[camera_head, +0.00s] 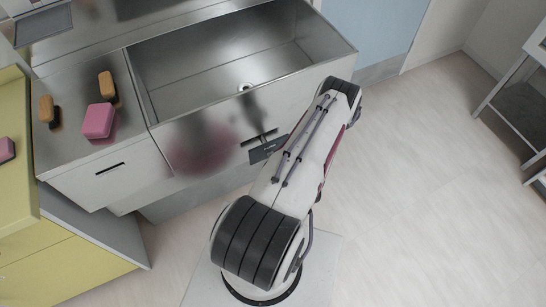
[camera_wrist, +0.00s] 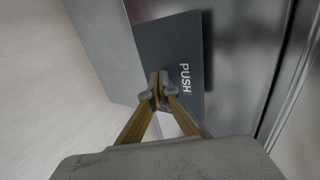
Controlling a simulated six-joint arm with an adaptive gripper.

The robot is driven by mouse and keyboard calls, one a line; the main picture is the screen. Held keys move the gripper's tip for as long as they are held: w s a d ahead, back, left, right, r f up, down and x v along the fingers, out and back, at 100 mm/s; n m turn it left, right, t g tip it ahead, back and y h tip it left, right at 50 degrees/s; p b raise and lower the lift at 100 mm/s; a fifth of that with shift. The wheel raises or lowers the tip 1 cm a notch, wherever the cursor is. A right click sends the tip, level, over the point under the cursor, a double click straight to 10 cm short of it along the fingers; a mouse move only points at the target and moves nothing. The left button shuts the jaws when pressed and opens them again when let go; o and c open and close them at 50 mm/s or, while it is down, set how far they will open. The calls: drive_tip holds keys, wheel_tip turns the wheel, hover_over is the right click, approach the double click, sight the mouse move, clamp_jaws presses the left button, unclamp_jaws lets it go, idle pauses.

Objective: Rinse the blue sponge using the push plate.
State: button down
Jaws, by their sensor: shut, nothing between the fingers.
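The push plate (camera_head: 268,148) is a small dark plate on the front of the sink unit, partly behind my arm in the head view. In the wrist view the plate (camera_wrist: 190,35) is large and dark grey, with "PUSH" in white letters. My gripper (camera_wrist: 158,90) is shut and empty, its fingertips in front of the plate by the lettering. I cannot tell whether they touch it. In the head view my arm hides the gripper. No blue sponge shows in either view. The steel sink basin (camera_head: 190,75) has a drain and no sponge visible in it.
On the counter (camera_head: 65,155) left of the sink are a pink block (camera_head: 98,120) and two orange-and-dark blocks (camera_head: 107,88). Another pink block (camera_head: 6,149) is on the yellow unit at far left. Open floor (camera_head: 410,180) lies right of my arm.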

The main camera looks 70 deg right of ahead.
sight(269, 151)
drive_tip(key=shift+w+d, duration=1.3)
